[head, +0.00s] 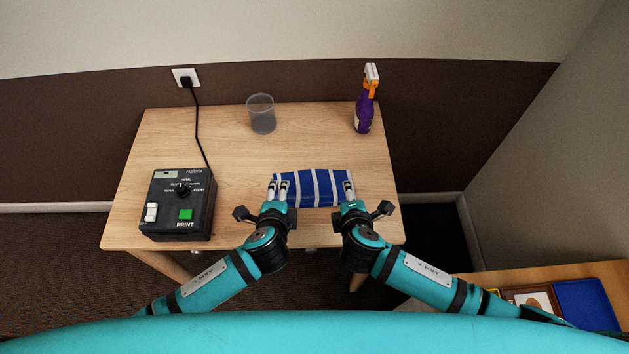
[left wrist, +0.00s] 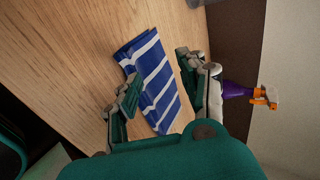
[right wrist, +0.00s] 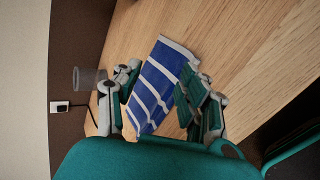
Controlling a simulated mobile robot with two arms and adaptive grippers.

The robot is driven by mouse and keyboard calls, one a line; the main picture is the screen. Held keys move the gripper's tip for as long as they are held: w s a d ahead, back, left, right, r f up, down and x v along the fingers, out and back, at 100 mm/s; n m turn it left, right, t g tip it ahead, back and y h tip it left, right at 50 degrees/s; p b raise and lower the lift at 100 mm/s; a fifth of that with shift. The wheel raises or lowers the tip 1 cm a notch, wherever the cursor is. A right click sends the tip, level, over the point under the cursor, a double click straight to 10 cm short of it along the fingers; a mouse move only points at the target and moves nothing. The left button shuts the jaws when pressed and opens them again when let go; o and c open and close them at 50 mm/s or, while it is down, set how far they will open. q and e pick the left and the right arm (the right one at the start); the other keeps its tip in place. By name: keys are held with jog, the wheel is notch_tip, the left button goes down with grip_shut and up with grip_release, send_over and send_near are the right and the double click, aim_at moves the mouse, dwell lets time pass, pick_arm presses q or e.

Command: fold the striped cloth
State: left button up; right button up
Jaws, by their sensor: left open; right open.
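The striped cloth (head: 312,187), blue with white stripes, lies on the table as a narrow band running left to right. It looks layered at one end in the left wrist view (left wrist: 155,75), and it also shows in the right wrist view (right wrist: 158,85). My left gripper (head: 278,188) is open at the cloth's left end. My right gripper (head: 349,190) is open at its right end. In both wrist views the cloth shows between the spread fingers. I cannot tell whether any finger touches it.
A black box with a dial and green PRINT button (head: 180,205) stands at the table's left, its cord running to a wall socket (head: 186,78). A clear cup (head: 261,114) and a purple spray bottle (head: 364,108) stand at the back. The wooden table (head: 225,150) is clear between them.

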pick_arm(q)
jog(key=s+r, duration=0.1)
jog(key=r, duration=0.1)
jog(key=s+r, duration=0.2)
jog(key=shift+s+r, duration=0.2)
jog(key=shift+s, duration=0.05)
pick_arm(e)
jog(key=s+r, duration=0.1)
jog(key=r, duration=0.1)
jog(key=s+r, duration=0.2)
jog(key=shift+s+r, duration=0.2)
jog(key=shift+s, duration=0.05)
